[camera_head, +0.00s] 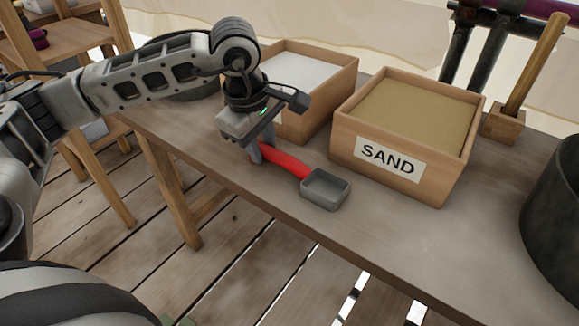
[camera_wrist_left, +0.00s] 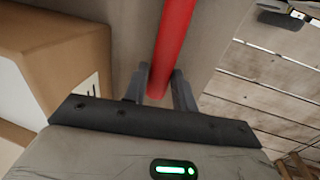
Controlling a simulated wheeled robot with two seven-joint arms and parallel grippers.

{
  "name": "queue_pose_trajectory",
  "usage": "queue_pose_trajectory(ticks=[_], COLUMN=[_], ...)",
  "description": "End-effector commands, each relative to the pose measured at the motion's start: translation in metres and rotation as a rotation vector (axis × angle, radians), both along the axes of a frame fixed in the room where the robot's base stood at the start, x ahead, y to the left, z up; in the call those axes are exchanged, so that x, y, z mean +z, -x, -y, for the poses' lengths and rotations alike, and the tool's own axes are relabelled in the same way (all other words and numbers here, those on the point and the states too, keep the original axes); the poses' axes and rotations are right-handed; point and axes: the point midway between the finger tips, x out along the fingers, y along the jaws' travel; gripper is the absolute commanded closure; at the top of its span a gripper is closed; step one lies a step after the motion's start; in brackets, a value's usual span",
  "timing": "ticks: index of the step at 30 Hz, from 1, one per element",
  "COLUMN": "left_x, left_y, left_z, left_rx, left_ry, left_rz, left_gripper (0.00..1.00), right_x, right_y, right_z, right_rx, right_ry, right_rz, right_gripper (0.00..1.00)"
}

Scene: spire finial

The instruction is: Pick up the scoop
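The scoop has a red handle (camera_head: 285,160) and a grey square pan (camera_head: 325,188). It lies on the workbench near its front edge, with the pan toward the right. My left gripper (camera_head: 260,152) is at the rear end of the handle, pointing down. In the left wrist view the red handle (camera_wrist_left: 172,35) passes between the two fingers (camera_wrist_left: 160,82), which are close together and appear to touch it on both sides. The scoop appears to rest on the bench. My right gripper is not in view.
A wooden box labelled SAND (camera_head: 393,180) stands right behind the scoop. Another wooden box with white contents (camera_head: 335,88) is close behind my left gripper. A dark round container (camera_head: 555,225) stands at the right. The bench (camera_head: 420,245) is clear in front of the sand box.

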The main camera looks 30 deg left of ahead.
Motion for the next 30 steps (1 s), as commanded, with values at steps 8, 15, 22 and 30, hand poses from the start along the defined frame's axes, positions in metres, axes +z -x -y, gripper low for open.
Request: queue_pose_trajectory(ticks=[8,15,22,30], left_x=[-0.016,-0.016,-0.015,0.0], left_y=[-0.003,-0.003,-0.003,-0.004], left_z=[0.001,0.001,0.001,0.001], left_rx=[-0.001,-0.001,0.0,-0.002], left_ry=[0.001,0.002,0.002,0.003], left_rz=[0.001,0.001,0.001,0.003], left_gripper=[0.73,1.0,1.0,1.0], right_x=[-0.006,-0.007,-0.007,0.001], right_y=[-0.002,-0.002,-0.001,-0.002], right_z=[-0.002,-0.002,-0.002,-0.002], right_rx=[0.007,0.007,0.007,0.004], right_ry=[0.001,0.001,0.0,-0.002], right_rz=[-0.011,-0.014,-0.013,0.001], right_gripper=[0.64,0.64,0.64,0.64])
